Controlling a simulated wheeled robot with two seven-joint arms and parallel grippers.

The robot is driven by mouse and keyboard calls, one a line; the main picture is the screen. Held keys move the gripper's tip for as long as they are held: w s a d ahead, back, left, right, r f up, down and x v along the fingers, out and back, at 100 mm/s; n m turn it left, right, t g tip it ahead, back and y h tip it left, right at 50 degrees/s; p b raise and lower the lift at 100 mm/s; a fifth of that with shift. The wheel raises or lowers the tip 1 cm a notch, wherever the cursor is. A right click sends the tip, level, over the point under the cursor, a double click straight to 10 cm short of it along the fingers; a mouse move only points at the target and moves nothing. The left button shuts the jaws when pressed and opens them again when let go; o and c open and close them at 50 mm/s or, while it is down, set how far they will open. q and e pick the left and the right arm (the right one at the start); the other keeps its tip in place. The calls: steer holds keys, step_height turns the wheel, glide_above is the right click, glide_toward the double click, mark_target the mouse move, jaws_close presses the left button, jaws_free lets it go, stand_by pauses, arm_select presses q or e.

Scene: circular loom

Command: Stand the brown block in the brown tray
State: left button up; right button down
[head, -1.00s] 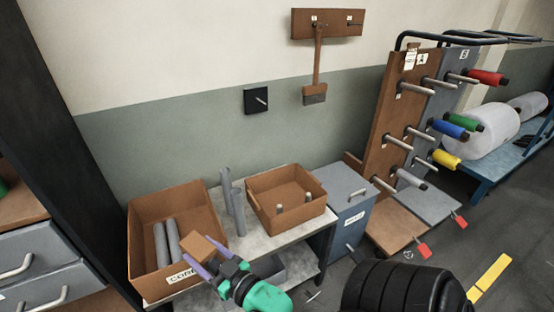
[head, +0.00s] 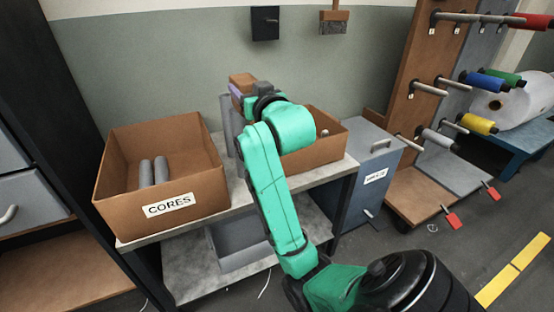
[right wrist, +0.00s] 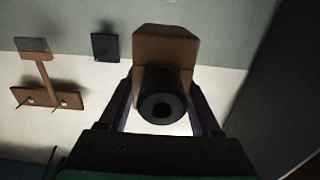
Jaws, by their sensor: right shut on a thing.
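The brown block (head: 243,79) is in my right gripper (head: 240,92), raised near the grey-green wall, above the upright grey tubes. In the right wrist view the brown block (right wrist: 165,48) sits between the two fingers of the right gripper (right wrist: 162,112), which is shut on it. The brown tray (head: 328,150) stands on the table to the right of the block; my green arm covers its left part and most of its inside. My left gripper is not in view.
A brown box labelled CORES (head: 160,190), holding grey tubes, stands at the table's left. Upright grey tubes (head: 228,125) stand between box and tray, partly behind my arm. A grey cabinet (head: 362,160) and a peg rack (head: 415,110) are to the right.

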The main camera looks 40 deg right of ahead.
arm_select(q)
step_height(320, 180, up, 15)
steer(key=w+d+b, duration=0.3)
steer(key=b, duration=0.4)
arm_select(e)
step_height(320, 180, down, 27)
steer(key=b, duration=0.3)
steer(key=shift+f, duration=0.2)
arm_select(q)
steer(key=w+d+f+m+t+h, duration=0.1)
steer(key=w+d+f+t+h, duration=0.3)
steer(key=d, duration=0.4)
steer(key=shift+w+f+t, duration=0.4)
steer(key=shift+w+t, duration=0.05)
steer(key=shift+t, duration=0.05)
arm_select(e)
steer(key=shift+c, duration=1.3)
jaws_free()
steer(key=shift+f, duration=0.15)
steer(key=shift+o, duration=0.9)
